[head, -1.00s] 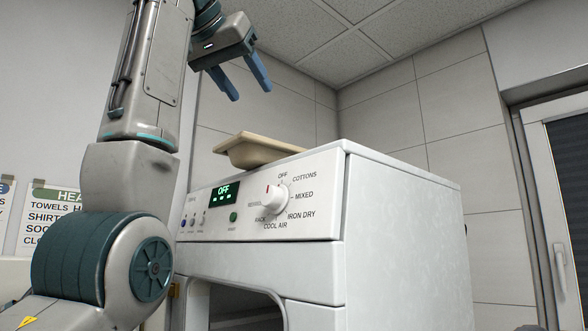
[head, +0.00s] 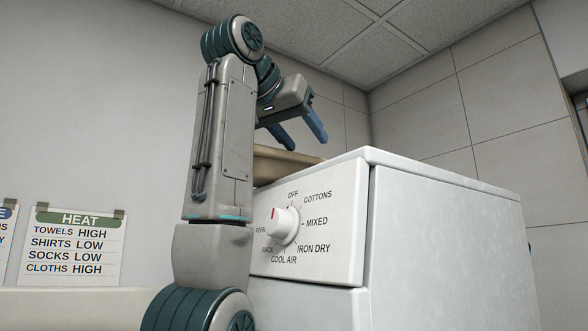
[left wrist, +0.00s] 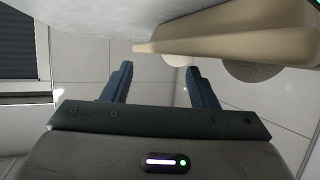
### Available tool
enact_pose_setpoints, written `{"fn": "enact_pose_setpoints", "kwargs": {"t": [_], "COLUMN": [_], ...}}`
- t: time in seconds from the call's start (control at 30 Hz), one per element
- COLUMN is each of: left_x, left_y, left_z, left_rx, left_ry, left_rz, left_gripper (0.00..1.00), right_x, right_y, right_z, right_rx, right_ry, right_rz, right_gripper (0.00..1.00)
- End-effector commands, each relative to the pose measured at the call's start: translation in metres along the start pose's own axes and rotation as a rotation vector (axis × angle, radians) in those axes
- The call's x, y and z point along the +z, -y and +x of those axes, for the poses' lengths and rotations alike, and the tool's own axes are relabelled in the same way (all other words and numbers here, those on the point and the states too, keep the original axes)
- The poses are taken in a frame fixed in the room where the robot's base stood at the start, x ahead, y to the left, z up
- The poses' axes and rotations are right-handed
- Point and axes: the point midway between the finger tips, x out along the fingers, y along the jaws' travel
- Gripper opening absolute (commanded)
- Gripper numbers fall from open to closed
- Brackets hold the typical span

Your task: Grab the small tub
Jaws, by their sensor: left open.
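The small tub (head: 286,154) is beige and sits on top of the white dryer, partly hidden behind my left arm in the head view. In the left wrist view the tub (left wrist: 245,38) fills the upper right, with its rim edge toward the gripper. My left gripper (head: 304,146) is open, with its two blue fingers pointing down just above the tub in the head view. In the left wrist view the gripper (left wrist: 158,80) has nothing between its fingers, and the tub lies beyond the fingertips. My right gripper is not in view.
The dryer (head: 440,225) has a front panel with a round dial (head: 283,225), and its top is high in the view. A heat chart (head: 70,243) hangs on the wall at left. Tiled wall stands behind the dryer.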

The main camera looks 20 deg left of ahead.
Motion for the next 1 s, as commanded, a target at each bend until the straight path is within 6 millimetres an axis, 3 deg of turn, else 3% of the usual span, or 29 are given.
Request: {"fn": "enact_pose_setpoints", "kwargs": {"t": [0.1,0.2,0.43,0.7,0.9,1.0], "left_x": [0.000,0.001,0.004,0.005,0.005,0.005], "left_y": [0.001,0.002,0.002,0.003,0.003,0.003], "left_z": [0.009,0.022,0.048,0.052,0.051,0.052], "left_rx": [0.001,0.001,0.001,0.000,0.000,0.000], "left_ry": [0.001,0.002,0.000,-0.001,0.000,0.000], "left_rz": [0.000,0.000,0.001,0.001,0.001,0.000], "left_gripper": [0.53,0.53,0.53,0.53,0.14,0.00], "right_x": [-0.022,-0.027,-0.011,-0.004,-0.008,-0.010], "right_y": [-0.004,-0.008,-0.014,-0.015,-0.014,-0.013], "right_z": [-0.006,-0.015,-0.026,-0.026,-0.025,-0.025], "right_rx": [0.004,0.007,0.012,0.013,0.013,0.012], "right_ry": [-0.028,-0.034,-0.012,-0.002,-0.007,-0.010], "right_rz": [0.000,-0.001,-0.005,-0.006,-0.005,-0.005], "right_gripper": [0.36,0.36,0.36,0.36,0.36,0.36]}}
